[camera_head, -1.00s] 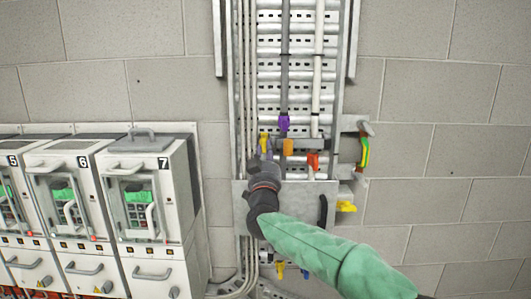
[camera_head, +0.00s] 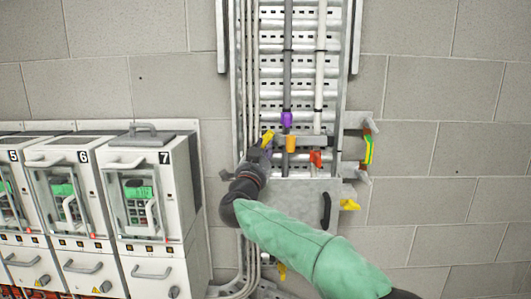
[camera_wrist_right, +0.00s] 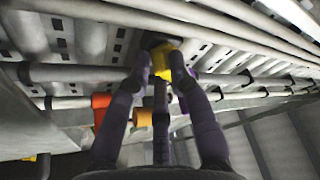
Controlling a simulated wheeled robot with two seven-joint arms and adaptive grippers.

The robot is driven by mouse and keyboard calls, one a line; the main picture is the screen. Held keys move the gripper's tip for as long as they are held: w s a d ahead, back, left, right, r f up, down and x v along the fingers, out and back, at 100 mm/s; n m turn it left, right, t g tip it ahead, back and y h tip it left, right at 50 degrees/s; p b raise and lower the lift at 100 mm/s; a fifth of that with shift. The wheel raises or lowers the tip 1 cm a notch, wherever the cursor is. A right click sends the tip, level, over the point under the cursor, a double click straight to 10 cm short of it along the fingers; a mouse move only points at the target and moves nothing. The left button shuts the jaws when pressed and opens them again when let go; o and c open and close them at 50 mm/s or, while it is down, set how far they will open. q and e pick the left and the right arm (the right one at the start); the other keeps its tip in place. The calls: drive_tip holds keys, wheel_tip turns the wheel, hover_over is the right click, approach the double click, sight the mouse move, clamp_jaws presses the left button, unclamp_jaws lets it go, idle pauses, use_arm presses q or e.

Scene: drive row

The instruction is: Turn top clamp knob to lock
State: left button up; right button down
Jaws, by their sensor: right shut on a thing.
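A yellow knob (camera_head: 267,138) sits at the left end of the top clamp bar across the cable ladder, tilted toward upper right. My right gripper (camera_head: 266,151) reaches it from below and is shut on it. In the right wrist view the yellow knob (camera_wrist_right: 162,58) lies between the two dark fingertips (camera_wrist_right: 160,66). The fingers hide part of it. An orange knob (camera_head: 290,143) and a red-orange knob (camera_head: 316,158) stand to its right, and a purple one (camera_head: 287,118) is above. My left gripper is not in view.
A grey metal panel (camera_head: 292,215) with a black handle (camera_head: 326,210) lies below the clamp. Another yellow knob (camera_head: 349,204) sticks out at its right. Numbered white cabinets (camera_head: 150,200) stand at left.

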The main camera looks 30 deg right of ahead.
drive_tip(key=shift+w+a+r+m+g+p, duration=0.2)
drive_tip(key=shift+m+g, duration=0.55)
drive_tip(key=shift+m, duration=1.25)
drive_tip(key=shift+a+r+m+g+p, duration=0.3)
drive_tip(key=shift+m+g, duration=0.5)
drive_tip(key=shift+m, duration=1.2)
drive_tip(key=shift+w+r+m+g+p, duration=0.1)
drive_tip(key=shift+m+g+p, duration=0.45)
drive_tip(key=shift+m, duration=1.45)
drive_tip(key=shift+y, duration=0.3)
drive_tip(key=c, duration=1.1)
unclamp_jaws()
drive_tip(key=v, duration=1.2)
drive_tip(key=shift+r, duration=0.15)
drive_tip(key=shift+w, duration=0.1)
